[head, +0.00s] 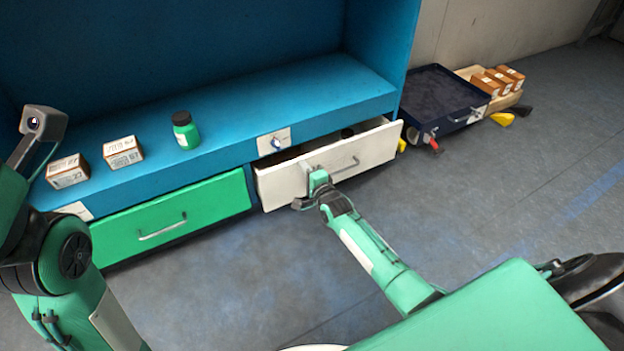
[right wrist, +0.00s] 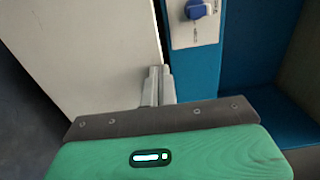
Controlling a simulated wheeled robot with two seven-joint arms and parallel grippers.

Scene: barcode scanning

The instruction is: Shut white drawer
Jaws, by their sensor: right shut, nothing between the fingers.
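The white drawer (head: 283,184) sits in the lower right of the blue cabinet and stands partly open. Its front is pulled out, more at the right end, and a dark gap shows above it. Its handle (head: 346,168) is right of my gripper. My right gripper (head: 312,178) is shut and empty at the drawer front, left of the handle. In the right wrist view its fingers (right wrist: 158,86) are together by the edge of the white front (right wrist: 85,55); whether they touch it I cannot tell. My left arm shows at the left, but its gripper is not in view.
The green drawer (head: 170,218) is shut at the left. Two small boxes (head: 123,152) and a green bottle (head: 186,131) stand on the blue shelf. A dark tray (head: 440,95) and a wooden tray with several boxes stand at the right. The floor in front is clear.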

